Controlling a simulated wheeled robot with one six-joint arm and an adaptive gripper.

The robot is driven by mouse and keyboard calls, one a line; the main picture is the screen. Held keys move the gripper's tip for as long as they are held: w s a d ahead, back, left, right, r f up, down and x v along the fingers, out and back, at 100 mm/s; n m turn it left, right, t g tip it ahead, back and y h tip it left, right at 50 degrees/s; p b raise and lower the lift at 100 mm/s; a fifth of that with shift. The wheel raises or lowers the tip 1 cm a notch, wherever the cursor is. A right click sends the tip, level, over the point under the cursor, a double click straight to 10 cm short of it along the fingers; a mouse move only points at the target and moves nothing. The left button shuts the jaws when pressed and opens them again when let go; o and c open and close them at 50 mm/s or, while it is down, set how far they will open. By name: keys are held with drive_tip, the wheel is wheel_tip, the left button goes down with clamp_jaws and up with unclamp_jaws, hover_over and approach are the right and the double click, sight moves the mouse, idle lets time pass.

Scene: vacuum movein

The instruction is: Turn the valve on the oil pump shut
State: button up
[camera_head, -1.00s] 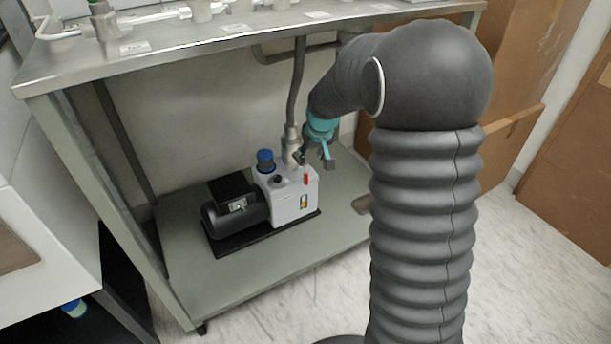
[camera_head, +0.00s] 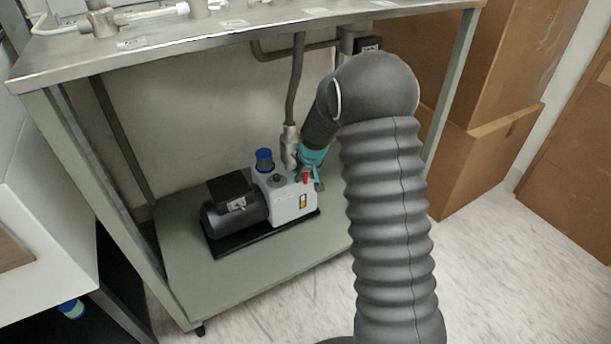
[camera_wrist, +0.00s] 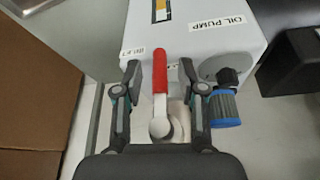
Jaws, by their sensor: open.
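The oil pump (camera_head: 291,205) is a white box with a black motor, on the lower shelf of the metal table. In the wrist view its white body (camera_wrist: 190,32) carries an "OIL PUMP" label. The valve's red lever handle (camera_wrist: 160,72) points away from me, up the picture, from a pale round hub (camera_wrist: 161,127). In the head view the red handle (camera_head: 306,178) is a small spot beside my gripper. My gripper (camera_wrist: 163,75) is open, one finger on each side of the handle, with visible gaps. In the head view my gripper (camera_head: 312,178) is partly hidden.
A blue-capped filter (camera_wrist: 224,108) stands close right of my right finger in the wrist view. A grey hose (camera_head: 296,85) rises from the pump. The tabletop (camera_head: 240,28) lies above, limiting height. Cardboard boxes (camera_head: 485,160) stand at the right.

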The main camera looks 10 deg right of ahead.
drive_tip(key=shift+f, duration=0.1)
clamp_jaws()
